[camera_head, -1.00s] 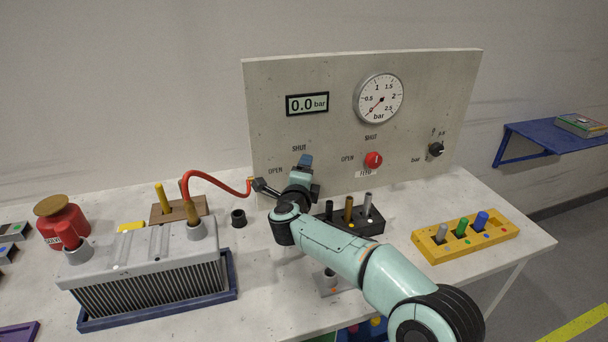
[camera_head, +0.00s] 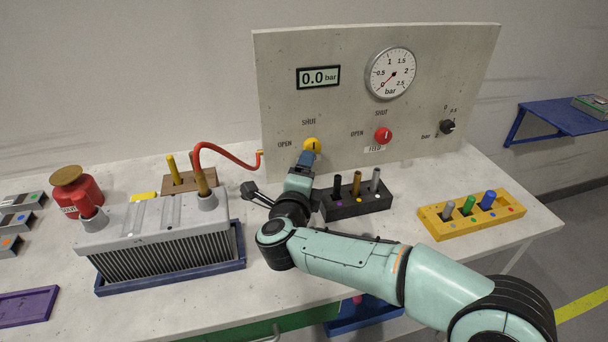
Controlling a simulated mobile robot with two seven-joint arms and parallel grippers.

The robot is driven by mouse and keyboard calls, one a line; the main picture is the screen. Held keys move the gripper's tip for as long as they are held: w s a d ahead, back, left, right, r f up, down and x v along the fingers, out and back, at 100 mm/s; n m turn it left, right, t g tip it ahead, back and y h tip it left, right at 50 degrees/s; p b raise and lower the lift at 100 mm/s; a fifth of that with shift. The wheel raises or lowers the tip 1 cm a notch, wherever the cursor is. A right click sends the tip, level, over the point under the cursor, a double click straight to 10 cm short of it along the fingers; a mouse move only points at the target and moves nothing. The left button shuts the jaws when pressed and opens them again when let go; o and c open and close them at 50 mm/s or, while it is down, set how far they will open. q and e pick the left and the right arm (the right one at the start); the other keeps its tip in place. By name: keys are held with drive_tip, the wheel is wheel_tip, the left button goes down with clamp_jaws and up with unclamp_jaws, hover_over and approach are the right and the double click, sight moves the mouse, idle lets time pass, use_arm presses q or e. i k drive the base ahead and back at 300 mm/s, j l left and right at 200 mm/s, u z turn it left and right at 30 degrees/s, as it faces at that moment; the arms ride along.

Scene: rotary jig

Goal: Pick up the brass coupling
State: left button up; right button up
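A brass-coloured cylinder (camera_head: 356,184), which looks like the brass coupling, stands upright in the middle of a black rack (camera_head: 358,205), between a black cylinder (camera_head: 337,188) and a silver one (camera_head: 375,180). A brass-coloured fitting (camera_head: 203,186) also sits at the radiator end of the red hose. My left gripper is not in view.
A grey radiator (camera_head: 160,245) in a blue tray stands at left, the red hose (camera_head: 228,152) running to the panel (camera_head: 285,100). A yellow rack (camera_head: 475,222) with coloured pegs is at right. A red bottle (camera_head: 90,190) stands at far left. My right arm covers the front middle.

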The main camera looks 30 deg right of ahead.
sight(200, 179)
drive_tip(key=k, duration=1)
